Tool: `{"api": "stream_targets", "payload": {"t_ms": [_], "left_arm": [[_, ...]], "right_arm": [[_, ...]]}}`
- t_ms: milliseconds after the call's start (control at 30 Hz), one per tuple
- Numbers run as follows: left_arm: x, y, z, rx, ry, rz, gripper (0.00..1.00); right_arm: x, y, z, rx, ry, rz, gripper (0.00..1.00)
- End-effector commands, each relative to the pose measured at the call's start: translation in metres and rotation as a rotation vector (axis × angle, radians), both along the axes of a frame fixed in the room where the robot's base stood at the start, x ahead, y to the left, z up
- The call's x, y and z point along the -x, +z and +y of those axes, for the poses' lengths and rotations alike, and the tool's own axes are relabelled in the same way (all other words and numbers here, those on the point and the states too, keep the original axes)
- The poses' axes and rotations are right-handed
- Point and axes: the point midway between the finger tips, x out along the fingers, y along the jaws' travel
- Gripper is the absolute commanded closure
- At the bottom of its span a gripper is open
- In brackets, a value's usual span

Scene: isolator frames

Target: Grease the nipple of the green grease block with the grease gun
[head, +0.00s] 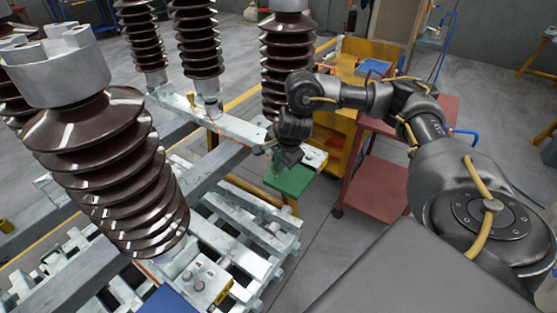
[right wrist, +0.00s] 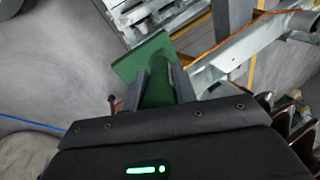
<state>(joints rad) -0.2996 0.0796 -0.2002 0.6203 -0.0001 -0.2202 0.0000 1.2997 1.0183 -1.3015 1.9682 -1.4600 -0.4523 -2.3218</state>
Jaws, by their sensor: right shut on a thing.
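My right gripper (head: 288,157) reaches in from the right and points down, among the insulators. In the right wrist view its two fingers (right wrist: 162,88) are shut on a green cylindrical piece (right wrist: 159,92). A flat green plate (right wrist: 140,58) lies just beyond it; the same green shows below the gripper in the head view (head: 291,181). I cannot tell whether the held piece is the grease gun or part of the green grease block, nor whether it joins the plate. No nipple can be made out. My left gripper is not in view.
Brown ribbed insulators (head: 120,180) stand left and behind the gripper. A pale metal beam (head: 225,122) runs close left of it. A slatted metal frame (head: 240,235) lies below. A red cart (head: 385,188) and a yellow cabinet (head: 345,135) stand behind. A knobbed box (head: 205,285) sits in front.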

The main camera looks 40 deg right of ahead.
Motion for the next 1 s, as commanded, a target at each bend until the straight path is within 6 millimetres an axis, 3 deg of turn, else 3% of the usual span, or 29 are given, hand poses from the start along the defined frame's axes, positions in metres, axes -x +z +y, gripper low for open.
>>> {"api": "stream_targets", "payload": {"t_ms": [633,1000], "left_arm": [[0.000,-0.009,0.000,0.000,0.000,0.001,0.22],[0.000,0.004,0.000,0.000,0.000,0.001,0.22]], "right_arm": [[-0.003,-0.008,-0.002,0.000,0.000,-0.001,1.00],[0.000,0.003,0.000,0.000,0.000,0.001,1.00]]}}
